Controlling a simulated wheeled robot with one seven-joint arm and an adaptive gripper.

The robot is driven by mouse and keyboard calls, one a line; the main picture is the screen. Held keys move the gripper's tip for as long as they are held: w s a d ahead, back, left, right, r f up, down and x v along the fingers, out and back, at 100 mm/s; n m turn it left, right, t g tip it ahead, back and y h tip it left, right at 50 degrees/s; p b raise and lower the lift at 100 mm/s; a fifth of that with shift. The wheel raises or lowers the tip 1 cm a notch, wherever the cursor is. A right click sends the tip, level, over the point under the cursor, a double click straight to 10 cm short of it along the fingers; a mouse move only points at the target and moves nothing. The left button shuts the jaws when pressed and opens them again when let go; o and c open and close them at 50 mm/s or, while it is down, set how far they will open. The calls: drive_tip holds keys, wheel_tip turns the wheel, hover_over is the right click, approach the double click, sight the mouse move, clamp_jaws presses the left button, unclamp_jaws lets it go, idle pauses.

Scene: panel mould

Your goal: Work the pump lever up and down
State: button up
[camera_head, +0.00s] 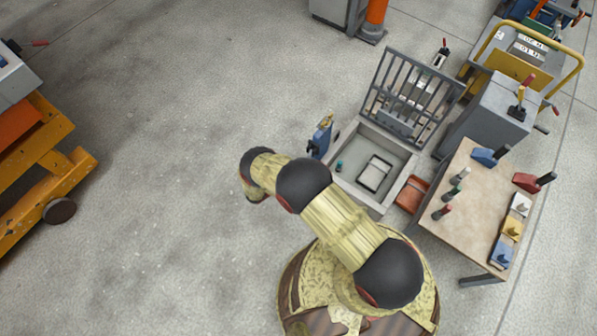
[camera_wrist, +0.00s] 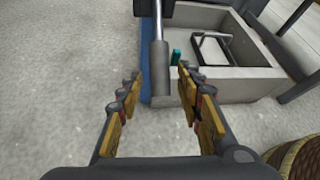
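The pump (camera_head: 319,140) is a small blue unit on the floor, against the left side of the grey mould box in the head view. In the wrist view its blue body (camera_wrist: 147,58) is partly hidden behind the lever. The pump lever (camera_wrist: 160,68) is a grey bar with a thicker grip end, pointing toward me. My gripper (camera_wrist: 160,78) is open, with one finger on each side of the lever's end and visible gaps at both sides. Whether the grip end lies between the fingertips or just beyond them I cannot tell. In the head view my gripper's fingers cannot be made out.
The mould box (camera_head: 345,185) has a raised barred lid (camera_head: 411,95) and a small frame (camera_head: 374,173) inside. An orange cart (camera_head: 45,150) is far left. Floor between is clear.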

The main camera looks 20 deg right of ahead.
drive_tip(key=v, duration=1.2)
drive_tip(key=shift+f, duration=0.1)
idle(0.4)
